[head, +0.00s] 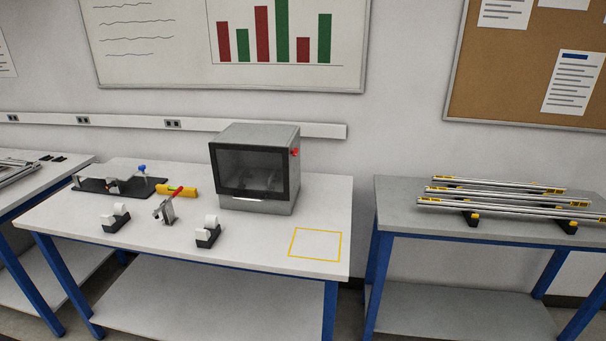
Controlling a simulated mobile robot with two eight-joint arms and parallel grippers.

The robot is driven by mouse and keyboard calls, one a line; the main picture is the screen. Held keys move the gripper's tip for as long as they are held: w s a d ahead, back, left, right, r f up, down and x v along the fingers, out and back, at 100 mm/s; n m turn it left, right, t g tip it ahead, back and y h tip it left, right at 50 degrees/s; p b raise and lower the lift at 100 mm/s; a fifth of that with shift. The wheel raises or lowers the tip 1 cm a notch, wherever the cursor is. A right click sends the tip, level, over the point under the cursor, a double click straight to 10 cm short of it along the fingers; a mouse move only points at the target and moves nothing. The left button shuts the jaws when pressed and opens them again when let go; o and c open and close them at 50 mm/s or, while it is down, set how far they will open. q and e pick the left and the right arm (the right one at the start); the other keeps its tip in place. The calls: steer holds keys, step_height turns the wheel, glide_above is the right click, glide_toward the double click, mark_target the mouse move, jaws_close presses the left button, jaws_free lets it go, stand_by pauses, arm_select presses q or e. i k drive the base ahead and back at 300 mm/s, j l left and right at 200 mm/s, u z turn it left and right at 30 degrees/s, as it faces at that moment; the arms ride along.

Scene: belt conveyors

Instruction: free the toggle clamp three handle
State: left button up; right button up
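A small grey metal clamp (166,210) with a red-tipped handle (177,191) stands on the white middle table, left of the box-shaped machine. Its handle slants up to the right. A yellow block (190,190) lies right at the handle in the picture; I cannot tell whether they touch. I see no label naming a clamp as three. A black base plate (150,187) farther left carries small metal parts and a blue knob (141,168). Neither of my grippers is in view.
Two tape dispensers (117,222) (207,235) flank the clamp in front. The grey windowed machine (285,135) stands behind. A yellow outlined square (316,244) at the table's right is empty. Metal rails (500,192) lie on the right table (400,205). A gap separates the tables.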

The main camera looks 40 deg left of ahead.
mark_target(176, 192)
steer(key=j+u, duration=0.1)
steer(key=u, duration=0.6)
steer(key=j+u, duration=0.1)
steer(key=u, duration=0.25)
steer(key=i+j+u, duration=0.75)
steer(key=i+u, duration=0.15)
